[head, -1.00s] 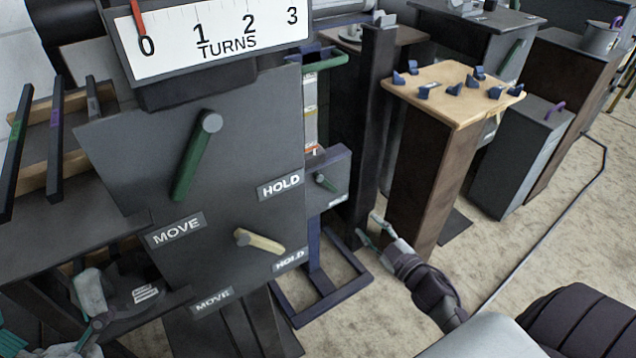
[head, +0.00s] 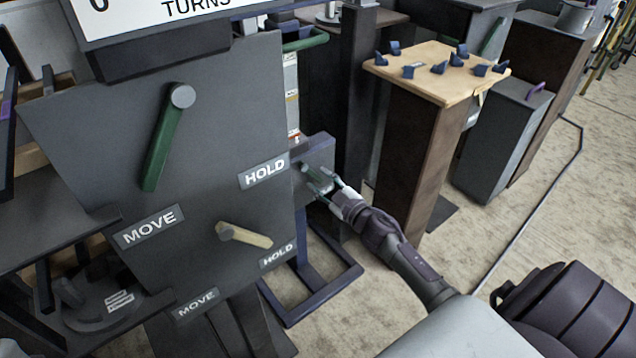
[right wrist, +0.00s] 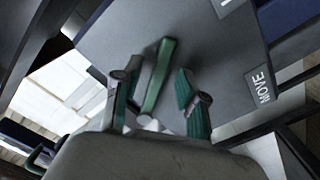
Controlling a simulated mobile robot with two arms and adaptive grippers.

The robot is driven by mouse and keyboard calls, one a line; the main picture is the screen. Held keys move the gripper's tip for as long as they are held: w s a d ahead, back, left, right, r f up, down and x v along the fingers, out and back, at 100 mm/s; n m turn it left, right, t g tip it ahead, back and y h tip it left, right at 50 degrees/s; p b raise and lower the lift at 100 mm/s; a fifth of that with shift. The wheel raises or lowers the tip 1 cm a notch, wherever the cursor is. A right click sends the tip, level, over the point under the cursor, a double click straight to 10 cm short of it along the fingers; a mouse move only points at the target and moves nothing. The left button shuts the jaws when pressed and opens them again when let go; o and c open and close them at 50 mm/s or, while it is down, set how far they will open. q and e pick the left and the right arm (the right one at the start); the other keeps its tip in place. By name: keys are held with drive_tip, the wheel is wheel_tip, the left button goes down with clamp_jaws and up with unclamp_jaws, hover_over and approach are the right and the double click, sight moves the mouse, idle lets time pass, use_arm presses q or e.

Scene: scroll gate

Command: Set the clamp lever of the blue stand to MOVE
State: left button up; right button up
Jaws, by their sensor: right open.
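The blue stand (head: 339,285) has a small grey-blue panel (head: 323,146) beside the large dark board in the head view. Its green clamp lever (head: 317,176) is partly hidden by my right gripper (head: 322,181), which is at the panel. In the right wrist view the lever (right wrist: 160,75) lies between the two green fingertips (right wrist: 153,88), with gaps on both sides. The right gripper is open. The panel's MOVE label (right wrist: 262,85) is at the right there, and the lever does not point at it. A second label (right wrist: 226,6) is cut off at the top. My left gripper is out of view.
The large dark board (head: 215,150) has a long green lever (head: 163,138) and a tan lever (head: 245,236), with their own HOLD and MOVE labels. A brown pedestal with a wooden top (head: 440,75) holding several blue pieces stands at the right.

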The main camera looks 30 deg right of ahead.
drive_tip(key=shift+w, duration=0.8)
clamp_jaws()
